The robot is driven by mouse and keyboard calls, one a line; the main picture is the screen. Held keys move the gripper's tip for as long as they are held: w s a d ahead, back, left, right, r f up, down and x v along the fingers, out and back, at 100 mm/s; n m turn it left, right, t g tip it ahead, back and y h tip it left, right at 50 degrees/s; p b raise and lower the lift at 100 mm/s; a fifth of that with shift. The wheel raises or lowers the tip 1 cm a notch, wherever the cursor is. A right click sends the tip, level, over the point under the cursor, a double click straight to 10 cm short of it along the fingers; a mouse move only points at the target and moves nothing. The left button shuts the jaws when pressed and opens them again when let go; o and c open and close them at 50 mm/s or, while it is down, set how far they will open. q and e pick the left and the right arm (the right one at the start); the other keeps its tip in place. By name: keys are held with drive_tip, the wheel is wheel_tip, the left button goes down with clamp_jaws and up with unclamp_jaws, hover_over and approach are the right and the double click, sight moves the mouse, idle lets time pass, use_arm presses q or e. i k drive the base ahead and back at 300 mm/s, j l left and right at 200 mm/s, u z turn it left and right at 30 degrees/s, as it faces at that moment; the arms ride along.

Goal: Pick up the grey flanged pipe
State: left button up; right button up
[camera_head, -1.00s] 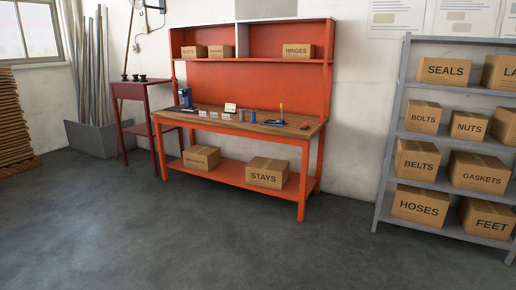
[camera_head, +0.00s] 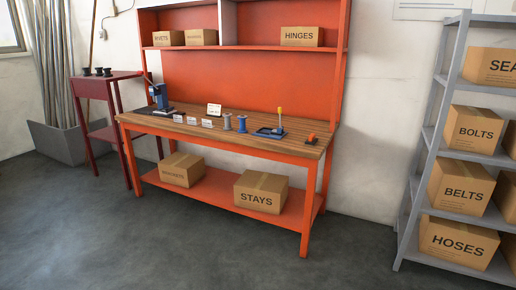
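Two small upright flanged cylinders stand side by side on the wooden bench top (camera_head: 190,113), towards its front middle. At this size I cannot tell surely which is the grey flanged pipe. Neither of my grippers is in view.
A grey shelf (camera_head: 434,130) with boxes stands right. The floor (camera_head: 190,245) in front is clear.

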sight(227, 116)
drive_tip(key=i, duration=2.3)
